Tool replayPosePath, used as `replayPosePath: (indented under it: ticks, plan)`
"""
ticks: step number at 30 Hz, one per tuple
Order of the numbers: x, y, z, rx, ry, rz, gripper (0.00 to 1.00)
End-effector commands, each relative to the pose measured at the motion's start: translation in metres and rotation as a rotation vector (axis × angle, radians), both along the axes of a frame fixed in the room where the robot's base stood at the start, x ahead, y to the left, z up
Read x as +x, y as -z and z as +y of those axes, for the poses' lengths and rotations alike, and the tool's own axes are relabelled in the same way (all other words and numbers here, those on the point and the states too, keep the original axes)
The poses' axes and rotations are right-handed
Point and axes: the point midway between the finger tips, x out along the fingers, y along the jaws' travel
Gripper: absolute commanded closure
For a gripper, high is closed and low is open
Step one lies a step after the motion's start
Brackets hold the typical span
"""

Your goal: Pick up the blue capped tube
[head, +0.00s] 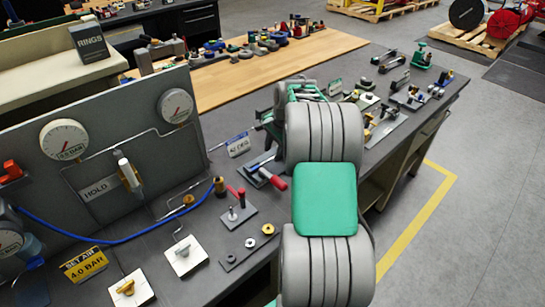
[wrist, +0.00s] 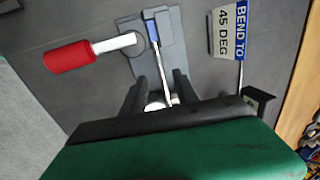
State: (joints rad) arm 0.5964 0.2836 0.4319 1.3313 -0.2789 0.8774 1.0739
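In the wrist view, a thin silver tube with a blue end (wrist: 152,31) lies on a grey plate. It runs from the upper middle down towards my gripper (wrist: 160,88). My gripper's two dark fingers stand apart, one on each side of the tube's lower part, so it looks open. I cannot tell whether either finger touches the tube. The dark and green body of my gripper hides the lower end. In the head view, the tube's blue part (head: 261,160) shows left of my arm, and my arm hides my gripper there.
A red-handled tool (wrist: 72,56) lies just left of the tube. A "BEND TO 45 DEG" sign (wrist: 228,30) stands to the right. In the head view, a gauge panel (head: 110,150) stands at the left, and several fittings (head: 395,105) lie beyond my arm.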

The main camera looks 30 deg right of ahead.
Motion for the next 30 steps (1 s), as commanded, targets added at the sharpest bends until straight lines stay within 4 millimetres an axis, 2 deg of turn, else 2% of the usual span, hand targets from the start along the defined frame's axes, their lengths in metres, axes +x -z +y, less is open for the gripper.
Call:
replayPosePath:
  ticks: [3,6,12,25,30]
  plan:
    - [0.007,0.018,0.0,0.001,-0.002,0.002,0.64]
    - [0.01,0.028,0.001,0.0,-0.003,0.001,0.64]
    - [0.01,0.029,0.001,-0.002,-0.003,0.0,0.64]
    - [0.01,0.029,0.001,-0.002,-0.003,0.0,0.99]
    - [0.01,0.029,0.001,-0.002,-0.003,0.0,1.0]
